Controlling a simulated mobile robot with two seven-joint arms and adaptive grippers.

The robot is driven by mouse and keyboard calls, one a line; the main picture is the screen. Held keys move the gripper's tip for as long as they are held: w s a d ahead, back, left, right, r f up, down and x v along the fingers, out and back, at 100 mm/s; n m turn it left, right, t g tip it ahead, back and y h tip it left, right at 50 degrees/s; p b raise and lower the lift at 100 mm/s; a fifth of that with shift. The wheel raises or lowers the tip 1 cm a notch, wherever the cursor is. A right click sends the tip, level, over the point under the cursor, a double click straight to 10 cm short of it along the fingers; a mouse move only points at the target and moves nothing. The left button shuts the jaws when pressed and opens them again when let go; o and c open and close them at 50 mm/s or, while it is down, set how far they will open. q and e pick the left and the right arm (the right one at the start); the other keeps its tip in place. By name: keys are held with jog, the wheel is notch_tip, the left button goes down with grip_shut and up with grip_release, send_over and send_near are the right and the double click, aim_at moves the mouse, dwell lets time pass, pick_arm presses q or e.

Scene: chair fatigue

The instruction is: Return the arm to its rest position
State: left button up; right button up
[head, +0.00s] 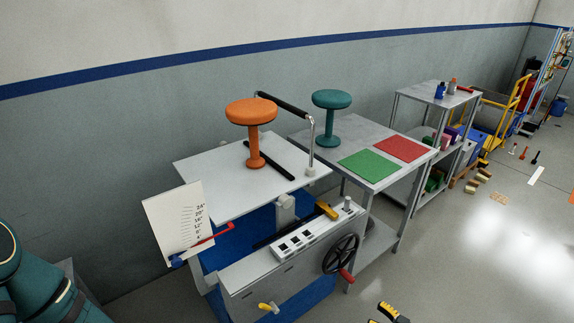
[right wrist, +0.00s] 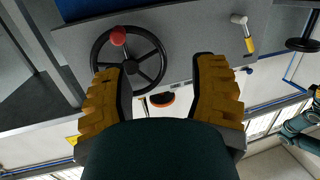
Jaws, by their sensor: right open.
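My right gripper (head: 384,316) shows only in part at the bottom edge of the head view, in front of the machine and below its handwheel (head: 341,254). In the right wrist view my right gripper (right wrist: 160,70) has its two yellow-and-black fingers spread wide, with nothing held between them. The handwheel (right wrist: 128,34) with a red knob lies beyond the left finger, apart from it. My left arm is a teal shape at the lower left of the head view; its gripper is out of view.
An orange stool (head: 256,112) stands on the machine's white plate (head: 215,172). A teal stool (head: 328,132) stands on the grey table (head: 307,140), behind green (head: 370,165) and red (head: 400,149) mats. A yellow-handled lever (head: 267,307) sticks out of the machine's front. Open floor (head: 470,260) lies to the right.

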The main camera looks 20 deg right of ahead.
jog(key=w+a+r+m+g+y, duration=0.1)
jog(key=w+a+r+g, duration=0.15)
jog(key=a+g, duration=0.7)
jog(key=w+a+r+m+g, duration=0.1)
jog(key=a+r+g, duration=0.15)
jog(key=a, duration=1.35)
jog(key=s+a+r+m+h, duration=0.6)
jog(key=s+a+r, duration=0.4)
jog(key=s+r, duration=0.3)
notch_tip(320, 180, up, 2)
jog(key=shift+s+a+r, duration=0.1)
jog(key=shift+s+a, duration=0.05)
jog(key=shift+s, duration=0.15)
